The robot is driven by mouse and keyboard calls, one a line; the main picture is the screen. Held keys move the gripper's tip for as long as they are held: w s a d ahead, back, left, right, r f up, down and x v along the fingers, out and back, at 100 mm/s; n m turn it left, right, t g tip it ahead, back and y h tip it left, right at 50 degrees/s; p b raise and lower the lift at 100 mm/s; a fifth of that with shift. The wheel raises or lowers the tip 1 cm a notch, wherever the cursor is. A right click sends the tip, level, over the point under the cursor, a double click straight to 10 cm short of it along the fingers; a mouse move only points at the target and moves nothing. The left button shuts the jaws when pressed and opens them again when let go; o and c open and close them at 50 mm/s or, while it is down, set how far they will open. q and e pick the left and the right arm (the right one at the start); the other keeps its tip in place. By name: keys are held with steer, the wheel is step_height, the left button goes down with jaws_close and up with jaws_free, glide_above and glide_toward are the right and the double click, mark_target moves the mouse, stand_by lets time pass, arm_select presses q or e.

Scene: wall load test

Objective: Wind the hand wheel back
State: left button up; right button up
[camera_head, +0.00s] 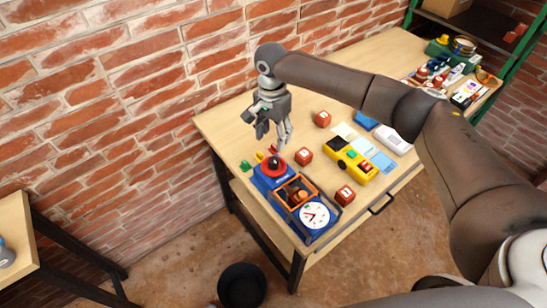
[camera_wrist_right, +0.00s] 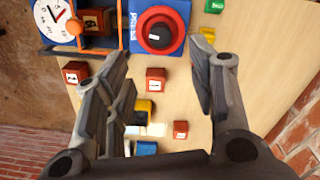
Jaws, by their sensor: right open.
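The hand wheel (camera_head: 273,164) is a round red and black wheel on a blue base (camera_head: 277,181) at the table's left end. My left gripper is not in view.
Several red numbered blocks (camera_head: 303,156) lie around the device. A yellow device (camera_head: 350,159) and blue cards stand to the right. Small green and yellow pieces (camera_head: 246,166) lie left of the wheel. A brick wall (camera_head: 130,60) runs behind the table. A black bin (camera_head: 241,286) stands on the floor.

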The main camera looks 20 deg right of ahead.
mark_target(273, 160)
step_height(273, 160, down, 11)
steer(key=shift+s+r+p, duration=0.1)
steer(key=shift+r+p, duration=0.1)
steer(key=shift+p, duration=0.85)
steer(key=c, duration=1.1)
steer(key=shift+o, duration=0.2)
steer(key=shift+r, duration=0.1)
